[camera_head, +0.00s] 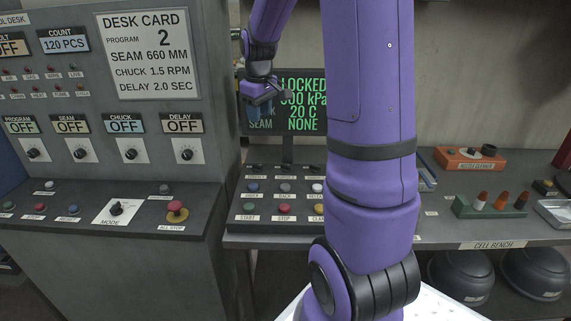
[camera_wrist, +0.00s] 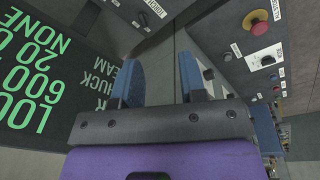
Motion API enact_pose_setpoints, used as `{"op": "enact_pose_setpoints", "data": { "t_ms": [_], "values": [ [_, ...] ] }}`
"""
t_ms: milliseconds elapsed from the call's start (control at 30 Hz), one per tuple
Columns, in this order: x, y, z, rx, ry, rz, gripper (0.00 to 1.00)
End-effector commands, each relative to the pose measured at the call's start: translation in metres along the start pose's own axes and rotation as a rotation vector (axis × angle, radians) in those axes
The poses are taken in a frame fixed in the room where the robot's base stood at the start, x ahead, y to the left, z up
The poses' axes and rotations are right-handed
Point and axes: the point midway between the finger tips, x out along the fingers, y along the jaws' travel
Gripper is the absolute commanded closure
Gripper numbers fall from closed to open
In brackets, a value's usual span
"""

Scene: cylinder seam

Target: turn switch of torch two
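I see no label that reads torch two, so I cannot tell which switch belongs to it. My gripper (camera_head: 267,95) is in front of the green-text display (camera_head: 304,108). In the wrist view, my gripper (camera_wrist: 158,68) shows two blue-padded fingers standing apart with nothing between them. The display (camera_wrist: 35,75) fills the left of that view, partly hidden behind my gripper in the head view. My purple arm hides the middle of the bench.
The grey desk (camera_head: 60,230) at left carries program, seam, chuck and delay knobs, a mode knob (camera_head: 116,208) and a red stop button (camera_head: 177,211). A button panel (camera_head: 283,197) stands below the display. The cell bench (camera_head: 455,232) holds an orange box (camera_head: 470,158) and a green rack (camera_head: 490,207).

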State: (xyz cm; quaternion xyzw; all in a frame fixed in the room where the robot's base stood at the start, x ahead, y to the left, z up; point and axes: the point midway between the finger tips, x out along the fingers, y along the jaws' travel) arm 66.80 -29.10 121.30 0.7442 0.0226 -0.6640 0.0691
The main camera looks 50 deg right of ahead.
Motion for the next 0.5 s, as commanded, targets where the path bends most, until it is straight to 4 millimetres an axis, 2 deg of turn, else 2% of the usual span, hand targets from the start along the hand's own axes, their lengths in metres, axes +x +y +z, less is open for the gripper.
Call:
{"op": "enact_pose_setpoints", "data": {
  "t_ms": [33, 200, 400, 500],
  "values": [
    [0.019, 0.019, -0.002, 0.0, -0.021, -0.01, 0.62],
    [0.074, 0.07, -0.001, -0.022, -0.066, -0.039, 0.62],
    [0.122, 0.11, 0.007, -0.043, -0.097, -0.065, 0.62],
    [0.135, 0.119, 0.01, -0.05, -0.104, -0.072, 0.62]
  ]
}}
